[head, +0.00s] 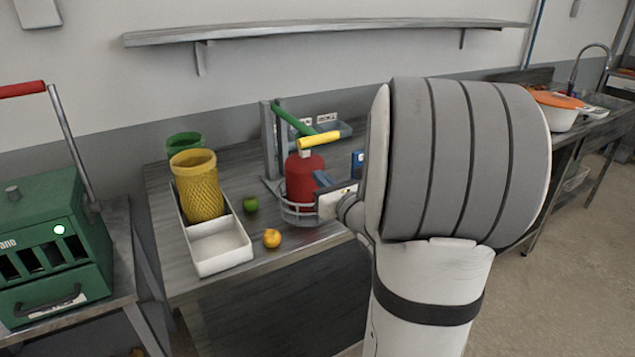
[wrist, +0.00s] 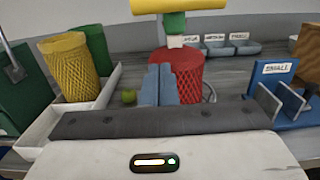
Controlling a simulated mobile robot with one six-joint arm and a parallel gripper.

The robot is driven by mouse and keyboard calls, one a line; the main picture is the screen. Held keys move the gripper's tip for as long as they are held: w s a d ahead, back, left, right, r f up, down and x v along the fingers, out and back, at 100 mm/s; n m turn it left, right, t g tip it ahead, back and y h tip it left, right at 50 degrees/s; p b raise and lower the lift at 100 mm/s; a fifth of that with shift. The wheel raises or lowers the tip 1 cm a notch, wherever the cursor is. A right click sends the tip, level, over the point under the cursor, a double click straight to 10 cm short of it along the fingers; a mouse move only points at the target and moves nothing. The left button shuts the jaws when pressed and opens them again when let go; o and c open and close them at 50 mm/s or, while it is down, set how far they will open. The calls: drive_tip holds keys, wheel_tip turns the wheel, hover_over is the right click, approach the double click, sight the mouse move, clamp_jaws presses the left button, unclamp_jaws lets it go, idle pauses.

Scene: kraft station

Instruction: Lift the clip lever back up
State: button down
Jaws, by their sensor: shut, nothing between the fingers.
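A lever with a green arm (head: 292,118) and a yellow grip (head: 320,140) slopes down from a grey post, its grip end above a red container (head: 306,178). It looks like the clip lever, but no label confirms this. In the wrist view the yellow grip (wrist: 178,5) is at the top edge, with a pale block (wrist: 175,41) beneath it and the red container (wrist: 188,75) below. My gripper (wrist: 160,72), also in the head view (head: 322,178), has its blue-grey fingers together and empty. They are in front of the red container and below the grip; contact with the container is unclear.
A white tray (head: 222,248) with a yellow mesh basket (head: 197,190) stands left. A green apple (head: 251,204) and an orange fruit (head: 272,238) lie between tray and lever stand. A blue labelled holder (wrist: 270,90) stands right. My arm hides the bench's right part in the head view.

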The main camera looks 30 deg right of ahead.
drive_tip(key=w+r+p, duration=0.1)
drive_tip(key=r, duration=0.1)
drive_tip(key=w+r, duration=0.2)
drive_tip(key=shift+p, duration=0.4)
drive_tip(key=shift+s, duration=0.1)
